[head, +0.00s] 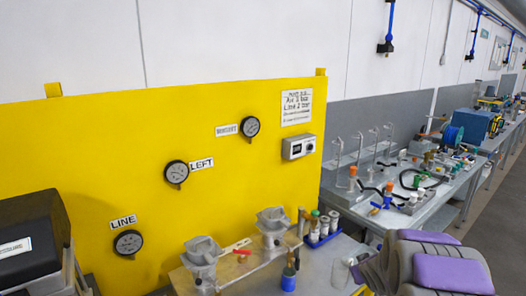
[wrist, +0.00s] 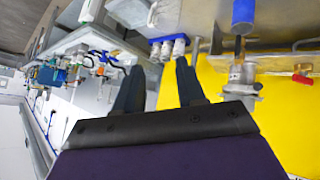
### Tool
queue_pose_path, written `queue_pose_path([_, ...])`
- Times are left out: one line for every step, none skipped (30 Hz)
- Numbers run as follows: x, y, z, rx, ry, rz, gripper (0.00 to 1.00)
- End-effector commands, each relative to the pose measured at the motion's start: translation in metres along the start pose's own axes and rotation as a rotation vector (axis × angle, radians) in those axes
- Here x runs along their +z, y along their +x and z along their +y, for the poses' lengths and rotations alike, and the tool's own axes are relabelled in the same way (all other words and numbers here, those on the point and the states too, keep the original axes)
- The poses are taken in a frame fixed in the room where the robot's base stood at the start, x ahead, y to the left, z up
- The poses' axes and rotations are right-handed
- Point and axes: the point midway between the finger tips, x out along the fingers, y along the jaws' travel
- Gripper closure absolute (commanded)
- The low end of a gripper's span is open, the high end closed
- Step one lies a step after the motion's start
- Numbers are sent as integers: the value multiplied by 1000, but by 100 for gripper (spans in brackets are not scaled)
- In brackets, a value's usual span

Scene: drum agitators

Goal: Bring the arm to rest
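My gripper (wrist: 158,66) shows in the wrist view with its two dark fingers apart and nothing between them. The wrist picture is upside down compared with the head view. In the head view my purple and grey arm end (head: 440,268) is at the bottom right, over the near end of the bench; the fingertips are hard to make out there. A drum agitator (head: 273,226) and a second one (head: 202,258) stand at the bench before the yellow panel (head: 90,170). One agitator also shows in the wrist view (wrist: 241,78), right of my fingers and apart from them.
A blue rack of bottles (head: 322,232) and a blue-bodied bottle (head: 288,278) stand close left of my arm. A clear beaker (head: 340,272) is beside it. Gauges (head: 177,172) are on the panel. A cluttered bench (head: 400,215) runs right; grey floor (head: 500,215) lies open beyond.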

Motion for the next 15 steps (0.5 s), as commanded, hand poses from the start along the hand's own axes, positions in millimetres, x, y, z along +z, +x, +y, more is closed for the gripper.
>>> queue_pose_path([2,-17,-2,12,10,-31,61])
queue_pose_path([5,-27,-3,19,19,-57,61])
queue_pose_path([9,-40,-5,26,31,-89,61])
queue_pose_path([14,-50,-8,30,39,-117,61])
queue_pose_path([18,-60,-10,33,49,-141,61])
queue_pose_path([26,-74,-14,36,60,-178,61])
queue_pose_path([31,-84,-18,36,69,-203,61])
queue_pose_path([36,-95,-21,36,78,-228,61])
queue_pose_path([43,-109,-26,36,91,-261,61])
queue_pose_path([49,-119,-30,33,101,-287,61])
queue_pose_path([54,-130,-35,31,109,-312,61])
queue_pose_path([62,-145,-41,26,122,-345,61])
queue_pose_path([70,-155,-46,20,131,-373,61])
queue_pose_path([76,-166,-52,14,138,-397,61])
queue_pose_path([85,-182,-60,4,150,-432,61])
